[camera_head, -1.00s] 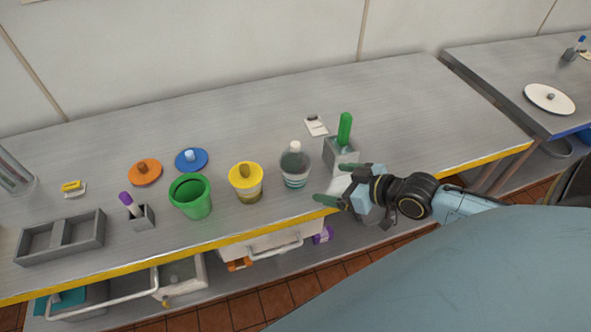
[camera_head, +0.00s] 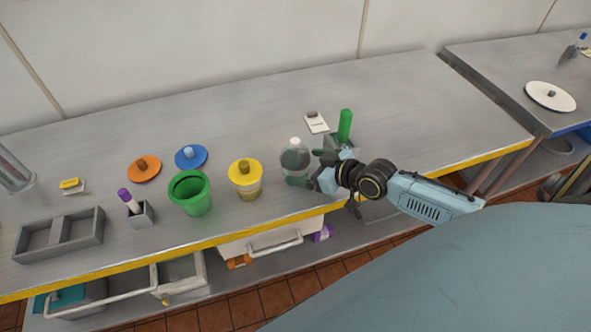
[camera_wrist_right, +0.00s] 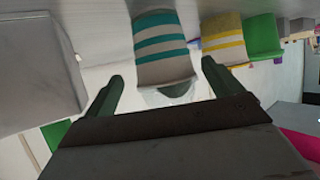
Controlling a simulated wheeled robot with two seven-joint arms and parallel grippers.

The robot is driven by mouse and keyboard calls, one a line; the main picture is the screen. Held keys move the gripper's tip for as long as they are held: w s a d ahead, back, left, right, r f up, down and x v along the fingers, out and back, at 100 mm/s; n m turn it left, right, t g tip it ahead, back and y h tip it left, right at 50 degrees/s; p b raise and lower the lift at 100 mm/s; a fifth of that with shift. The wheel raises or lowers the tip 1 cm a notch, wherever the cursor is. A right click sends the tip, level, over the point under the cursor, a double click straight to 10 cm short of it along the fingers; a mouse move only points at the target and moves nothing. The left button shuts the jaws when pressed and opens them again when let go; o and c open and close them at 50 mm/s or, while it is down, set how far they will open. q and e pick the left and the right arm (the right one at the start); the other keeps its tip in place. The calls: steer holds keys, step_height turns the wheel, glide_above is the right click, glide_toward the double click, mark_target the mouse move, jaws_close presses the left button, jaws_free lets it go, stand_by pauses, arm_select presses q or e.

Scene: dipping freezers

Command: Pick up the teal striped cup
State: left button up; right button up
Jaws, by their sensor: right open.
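In the wrist view the fingers (camera_wrist_right: 162,72) lie to either side of the cup's top end, with gaps visible. Contact is not shown. My left gripper is not in view.
The yellow-lidded cup (camera_head: 246,180) stands just left of the teal one, then the green cup (camera_head: 197,200). A grey block holder with a green-handled tool (camera_head: 345,126) stands close behind my right gripper. A white card (camera_head: 316,124) lies behind. The counter's back is clear.

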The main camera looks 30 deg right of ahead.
steer(key=x, duration=0.4)
steer(key=shift+a+r, duration=0.15)
steer(key=shift+a, duration=0.15)
steer(key=shift+c, duration=0.2)
steer(key=c, duration=1.1)
